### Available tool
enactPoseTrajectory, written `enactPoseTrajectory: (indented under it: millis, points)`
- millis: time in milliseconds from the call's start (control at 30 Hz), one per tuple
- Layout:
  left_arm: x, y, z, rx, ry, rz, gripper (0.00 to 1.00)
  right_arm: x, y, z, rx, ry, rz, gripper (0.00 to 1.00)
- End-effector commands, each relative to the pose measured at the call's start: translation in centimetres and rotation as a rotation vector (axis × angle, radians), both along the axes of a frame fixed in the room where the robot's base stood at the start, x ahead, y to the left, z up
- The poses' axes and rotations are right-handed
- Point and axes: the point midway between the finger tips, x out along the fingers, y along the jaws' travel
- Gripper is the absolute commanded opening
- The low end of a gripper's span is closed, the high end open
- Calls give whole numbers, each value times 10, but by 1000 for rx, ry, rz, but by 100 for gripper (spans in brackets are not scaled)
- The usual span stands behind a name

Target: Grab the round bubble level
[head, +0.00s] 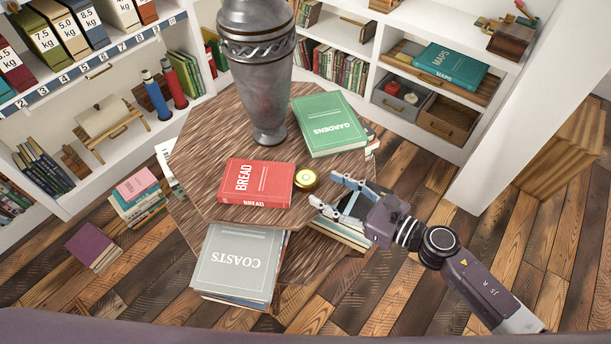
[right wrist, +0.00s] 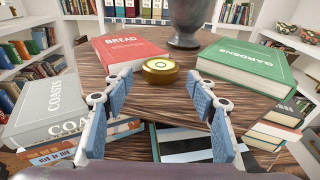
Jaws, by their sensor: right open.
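The round bubble level (head: 306,180) is a small brass disc with a pale yellow-green vial on top. It lies on the brown wooden octagonal table (head: 205,155), at the right end of the red BREAD book. In the right wrist view the level (right wrist: 160,70) sits ahead, centred between the fingers. My right gripper (head: 327,196) is open and empty, just off the table's edge, to the right of and nearer than the level, not touching it. In the right wrist view the open fingers (right wrist: 160,105) show with a gap between them. My left gripper is not in view.
The red BREAD book (head: 258,180) lies close left of the level. The green GARDENS book (head: 329,125) and a grey metal vase (head: 262,85) stand behind it. The grey COASTS book (head: 240,260) tops a stack on a lower level. White shelves (head: 75,205) surround the table.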

Motion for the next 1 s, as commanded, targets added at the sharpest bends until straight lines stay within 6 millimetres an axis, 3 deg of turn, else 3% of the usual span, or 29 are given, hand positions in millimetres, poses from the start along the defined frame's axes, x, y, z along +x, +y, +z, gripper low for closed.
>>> enactPoseTrajectory:
  millis: [333,667,1000]
  points:
    - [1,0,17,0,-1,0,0,27,36,-2,4,2,-3,52]
    - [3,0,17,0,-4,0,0,30,40,-5,2,3,-3,51]
    - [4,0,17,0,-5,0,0,30,40,-4,3,2,-3,16]
